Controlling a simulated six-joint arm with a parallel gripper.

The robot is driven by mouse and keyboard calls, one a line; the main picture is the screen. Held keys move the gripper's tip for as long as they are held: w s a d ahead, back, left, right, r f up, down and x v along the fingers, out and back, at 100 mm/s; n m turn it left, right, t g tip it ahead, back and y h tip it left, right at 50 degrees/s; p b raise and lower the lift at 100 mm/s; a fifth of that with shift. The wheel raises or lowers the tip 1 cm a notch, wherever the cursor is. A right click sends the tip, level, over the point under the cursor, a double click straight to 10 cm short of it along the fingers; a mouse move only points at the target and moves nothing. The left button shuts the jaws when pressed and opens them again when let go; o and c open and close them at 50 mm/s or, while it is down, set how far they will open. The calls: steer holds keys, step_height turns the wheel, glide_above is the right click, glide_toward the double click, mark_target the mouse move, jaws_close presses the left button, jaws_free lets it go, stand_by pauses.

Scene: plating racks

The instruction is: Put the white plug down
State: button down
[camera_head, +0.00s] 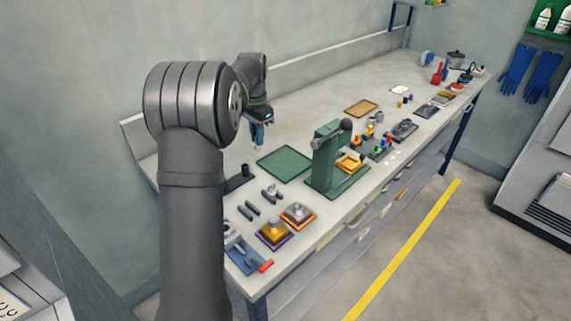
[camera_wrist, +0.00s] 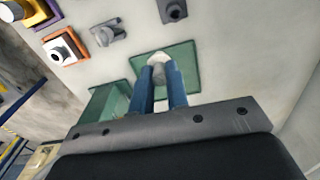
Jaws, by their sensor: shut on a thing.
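My gripper (camera_head: 257,136) hangs over the back of the bench, above and behind the green mat (camera_head: 284,164). In the wrist view its two blue fingers (camera_wrist: 161,78) are shut on the white plug (camera_wrist: 158,60). The plug's pale end shows between the fingertips, with the green mat (camera_wrist: 188,56) behind it. The plug's lower part is hidden by the fingers. How high it is above the mat is hard to tell. In the head view the plug is too small to make out clearly.
A green press stand (camera_head: 325,160) stands just right of the mat. Orange (camera_head: 298,214) and purple (camera_head: 273,234) bases with fittings sit at the front left, near small grey parts. A brown tray (camera_head: 361,108) lies farther back.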

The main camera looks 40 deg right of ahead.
steer(key=w+d+m, duration=0.2)
steer(key=d, duration=0.5)
steer(key=shift+m, duration=0.3)
step_height(320, 180, down, 10)
steer(key=shift+d+f, duration=0.15)
steer(key=shift+f, duration=0.05)
steer(key=shift+f, duration=0.1)
steer(key=shift+f, duration=0.1)
steer(key=c, duration=1.4)
jaws_free()
step_height(320, 180, up, 12)
steer(key=shift+r, duration=0.2)
